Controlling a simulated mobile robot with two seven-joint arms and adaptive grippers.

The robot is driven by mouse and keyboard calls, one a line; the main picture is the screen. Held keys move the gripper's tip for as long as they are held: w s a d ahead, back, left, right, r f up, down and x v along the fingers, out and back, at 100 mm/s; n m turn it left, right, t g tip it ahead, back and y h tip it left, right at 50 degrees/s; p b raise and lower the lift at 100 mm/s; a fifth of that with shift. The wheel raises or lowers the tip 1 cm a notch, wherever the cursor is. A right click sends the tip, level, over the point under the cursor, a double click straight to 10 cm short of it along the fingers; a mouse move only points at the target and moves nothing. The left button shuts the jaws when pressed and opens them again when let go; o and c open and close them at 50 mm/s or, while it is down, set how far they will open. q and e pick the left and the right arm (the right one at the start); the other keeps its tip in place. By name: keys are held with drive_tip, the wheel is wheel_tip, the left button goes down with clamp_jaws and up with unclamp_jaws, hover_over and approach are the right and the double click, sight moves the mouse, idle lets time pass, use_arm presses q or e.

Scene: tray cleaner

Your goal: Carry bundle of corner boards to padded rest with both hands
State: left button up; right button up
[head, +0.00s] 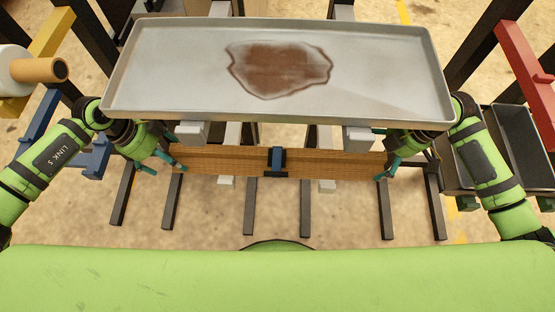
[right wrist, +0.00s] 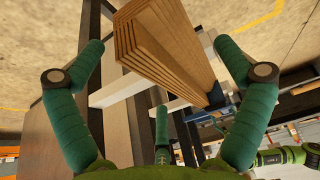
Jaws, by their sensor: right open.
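The bundle of corner boards (head: 225,160) is long, brown and nested, with a dark and blue band at its middle. It lies level across pale support arms, just in front of a large tray. My left gripper (head: 163,161) is at its left end, with its teal fingers spread. My right gripper (head: 386,166) is at its right end. In the right wrist view the layered board end (right wrist: 155,45) lies ahead between the open fingers, which do not visibly touch it. I cannot tell which thing is the padded rest.
The metal tray (head: 400,100) with a brown stain sits close behind and above the boards. White-tipped support arms (head: 327,186) stick out under the boards. Dark floor rails (head: 305,210) lie below. A blue bracket (head: 95,160) stands left, and a grey bin (head: 520,135) stands right.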

sight(181, 158)
use_arm(q)
drive_tip(key=d, duration=0.3)
use_arm(e)
drive_tip(key=shift+a+f, duration=0.25)
drive_tip(key=shift+f, duration=0.4)
use_arm(q)
drive_tip(key=shift+s+d+f, duration=0.1)
drive_tip(key=shift+d+f, duration=0.05)
drive_tip(key=shift+d, duration=0.2)
use_arm(e)
drive_tip(key=shift+a+f, duration=0.15)
drive_tip(key=shift+f, duration=0.15)
use_arm(q)
drive_tip(key=shift+f, duration=0.45)
use_arm(e)
drive_tip(key=shift+a+f, duration=0.2)
drive_tip(key=shift+f, duration=0.3)
use_arm(q)
drive_tip(key=c, duration=1.6)
use_arm(e)
drive_tip(key=c, duration=1.6)
use_arm(q)
drive_tip(key=shift+d+r, duration=0.1)
drive_tip(key=shift+r, duration=0.15)
use_arm(e)
drive_tip(key=shift+r, duration=0.25)
